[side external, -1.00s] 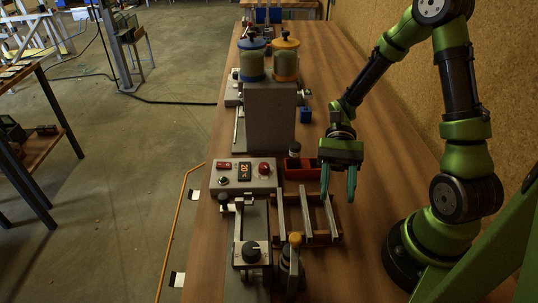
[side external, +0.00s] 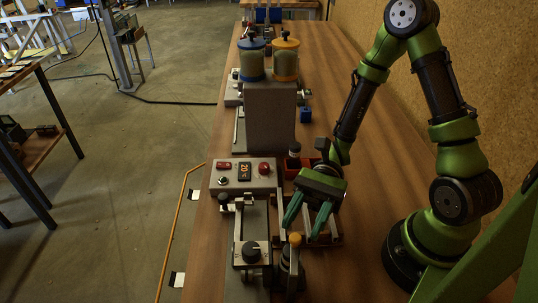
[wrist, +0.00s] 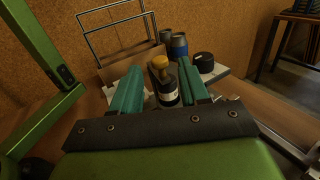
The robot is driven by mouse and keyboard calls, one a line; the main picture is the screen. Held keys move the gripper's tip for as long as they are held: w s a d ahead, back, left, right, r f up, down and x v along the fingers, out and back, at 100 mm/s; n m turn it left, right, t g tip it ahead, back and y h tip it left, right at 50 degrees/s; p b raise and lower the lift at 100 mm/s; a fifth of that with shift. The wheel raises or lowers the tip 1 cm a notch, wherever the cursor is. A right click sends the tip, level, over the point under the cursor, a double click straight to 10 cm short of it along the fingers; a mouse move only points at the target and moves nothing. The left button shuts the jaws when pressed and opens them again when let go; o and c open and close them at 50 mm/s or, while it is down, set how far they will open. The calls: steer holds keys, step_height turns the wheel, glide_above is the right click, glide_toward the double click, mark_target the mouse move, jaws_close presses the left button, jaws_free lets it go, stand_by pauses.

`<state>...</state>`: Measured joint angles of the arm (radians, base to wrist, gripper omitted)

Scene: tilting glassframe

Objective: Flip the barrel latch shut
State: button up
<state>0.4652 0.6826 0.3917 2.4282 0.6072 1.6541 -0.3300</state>
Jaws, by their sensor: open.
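My gripper (side external: 303,224) is open, its two green fingers slanting down to the left in the side view. A yellow-topped upright part (side external: 295,239) stands just below the fingertips in the side view, beside a metal slide with a black knob (side external: 252,249). I cannot surely pick out the barrel latch; the gripper partly hides this area.
A control box with a red display (side external: 244,175) stands left of my gripper. A red bin (side external: 297,166) sits behind it, and a grey block with two jars (side external: 271,115) stands farther back. A thin metal frame (wrist: 118,38) rises in the wrist view.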

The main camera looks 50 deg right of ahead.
mark_target(293, 234)
steer(key=shift+x, duration=2.25)
steer(key=shift+c, duration=0.2)
jaws_close()
steer(key=shift+w+a+n+g+h, duration=0.15)
steer(key=shift+n+g+h, duration=0.25)
steer(key=shift+n+g, duration=0.45)
steer(key=shift+o, duration=0.2)
jaws_free()
steer(key=v, duration=1.7)
steer(key=shift+w, duration=0.2)
